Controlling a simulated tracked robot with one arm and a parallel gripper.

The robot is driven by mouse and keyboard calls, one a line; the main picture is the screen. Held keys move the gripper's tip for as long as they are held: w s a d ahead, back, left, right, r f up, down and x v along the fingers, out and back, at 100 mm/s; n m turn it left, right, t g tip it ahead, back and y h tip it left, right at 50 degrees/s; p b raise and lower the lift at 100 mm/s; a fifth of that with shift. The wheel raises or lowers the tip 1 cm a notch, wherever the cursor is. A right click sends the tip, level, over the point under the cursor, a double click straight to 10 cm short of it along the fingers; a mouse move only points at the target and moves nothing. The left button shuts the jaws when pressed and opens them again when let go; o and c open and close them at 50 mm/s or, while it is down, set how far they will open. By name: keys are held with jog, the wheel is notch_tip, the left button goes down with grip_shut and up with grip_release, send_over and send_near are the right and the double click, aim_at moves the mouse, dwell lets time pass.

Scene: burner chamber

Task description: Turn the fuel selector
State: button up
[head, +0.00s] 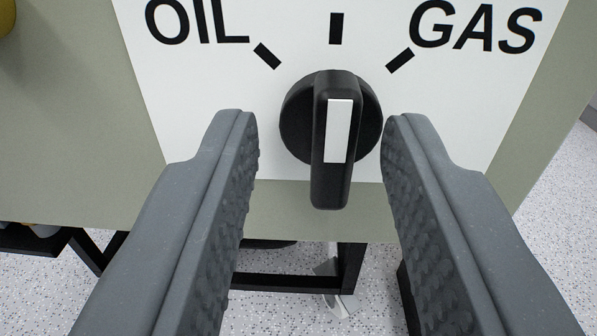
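The fuel selector (345,170) is a black round knob with a raised bar handle and a white stripe. It sits on a white label plate (290,25) marked OIL at the left and GAS at the right, with three black tick marks. The bar stands close to upright in the picture, in line with the middle tick. My gripper (320,140) is open, with one grey ridged finger on each side of the knob. A gap shows between each finger and the bar. How near the fingertips are in depth is hard to tell.
The plate is on a grey-green panel (80,130). Black frame legs (350,268) stand below it on a speckled floor (285,315). A yellow part shows at the top left corner. Free floor is at the right.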

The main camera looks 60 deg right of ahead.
jog(key=p+v, duration=0.2)
jog(key=v, duration=1.1)
jog(key=shift+a, duration=0.3)
